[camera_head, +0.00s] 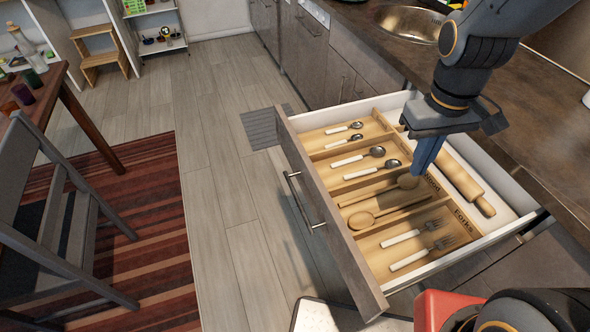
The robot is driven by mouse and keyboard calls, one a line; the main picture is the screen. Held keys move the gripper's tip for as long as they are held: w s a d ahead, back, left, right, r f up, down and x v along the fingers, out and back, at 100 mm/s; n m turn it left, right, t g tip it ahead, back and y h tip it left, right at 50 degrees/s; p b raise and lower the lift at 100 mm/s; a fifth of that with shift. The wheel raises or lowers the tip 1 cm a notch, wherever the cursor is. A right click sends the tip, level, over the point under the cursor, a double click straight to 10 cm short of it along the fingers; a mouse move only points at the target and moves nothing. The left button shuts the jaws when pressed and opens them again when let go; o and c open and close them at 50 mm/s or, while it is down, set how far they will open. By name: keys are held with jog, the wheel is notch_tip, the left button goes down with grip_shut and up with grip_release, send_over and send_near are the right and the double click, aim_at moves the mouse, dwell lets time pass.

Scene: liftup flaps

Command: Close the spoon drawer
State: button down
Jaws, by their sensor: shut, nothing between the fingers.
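The spoon drawer (322,191) is pulled out from the counter on the right. Its brown-grey front panel carries a bar handle (301,203) on the outer face. Inside, a wooden divider tray (328,174) holds metal spoons (369,155), wooden spoons (378,210) and forks (424,248). A rolling pin (459,182) lies in the side section. My gripper (424,162) is shut and empty, with its blue fingers pointing down over the drawer, left of the rolling pin. I cannot tell whether the fingertips touch the tray.
The countertop (500,100) with a round sink (408,24) runs along the right. A grey chair (65,215) and wooden table (62,95) stand on the left, over a striped rug (150,220). The wooden floor (215,130) between rug and drawer is clear.

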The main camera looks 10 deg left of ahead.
jog(key=w+a+f+n+t+h+b, duration=0.1)
jog(key=w+a+f+n+h, duration=0.1)
jog(key=a+n, duration=1.1)
jog(key=w+a+f+n+t+h+b, duration=0.2)
jog(key=a+n, duration=0.5)
jog(key=a, duration=1.2)
jog(key=s+p+x, duration=0.1)
jog(key=p+x, duration=0.1)
jog(key=x, duration=0.8)
jog(key=shift+a+f+g+y+p, duration=0.25)
jog(key=shift+f+g+y+p, duration=0.1)
jog(key=shift+f+g+y, duration=0.05)
